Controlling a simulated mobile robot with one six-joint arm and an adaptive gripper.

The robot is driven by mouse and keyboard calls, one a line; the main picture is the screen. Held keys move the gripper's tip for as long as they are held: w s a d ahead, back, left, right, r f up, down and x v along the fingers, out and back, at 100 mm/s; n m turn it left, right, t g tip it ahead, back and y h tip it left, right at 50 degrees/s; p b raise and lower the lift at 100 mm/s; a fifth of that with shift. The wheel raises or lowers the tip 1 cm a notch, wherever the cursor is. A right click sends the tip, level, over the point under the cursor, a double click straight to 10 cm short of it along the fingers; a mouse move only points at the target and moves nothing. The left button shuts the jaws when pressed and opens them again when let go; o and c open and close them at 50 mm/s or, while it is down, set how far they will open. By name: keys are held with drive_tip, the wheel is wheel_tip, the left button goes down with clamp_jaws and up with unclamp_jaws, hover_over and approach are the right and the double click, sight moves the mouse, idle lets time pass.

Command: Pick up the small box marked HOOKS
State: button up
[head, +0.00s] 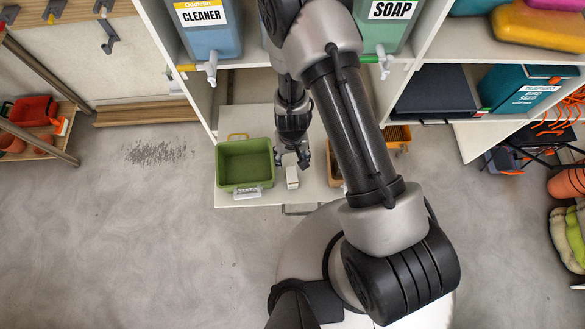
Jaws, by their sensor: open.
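A small whitish box (292,178) stands on the white shelf board (268,193) near its front edge, just right of a green bin. No marking can be read on it from here, so I cannot tell whether it says HOOKS. My gripper (292,161) is open at the box's far end, pointing down over the board. Its fingers are small and dark in this view, and I cannot tell whether they touch the box or are around part of it.
The green bin (246,165) stands left of the box. A brown-orange bin (334,166) is right of it, partly hidden by my arm. CLEANER (209,30) and SOAP (386,26) dispensers stand on the shelf above.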

sight(292, 174)
wheel_tip(292, 174, down, 16)
drive_tip(key=b, duration=1.5)
drive_tip(key=shift+f+b, duration=0.15)
drive_tip(key=shift+b, duration=0.15)
drive_tip(key=shift+c, duration=0.4)
drive_tip(key=c, duration=1.2)
drive_tip(key=shift+r+p, duration=0.3)
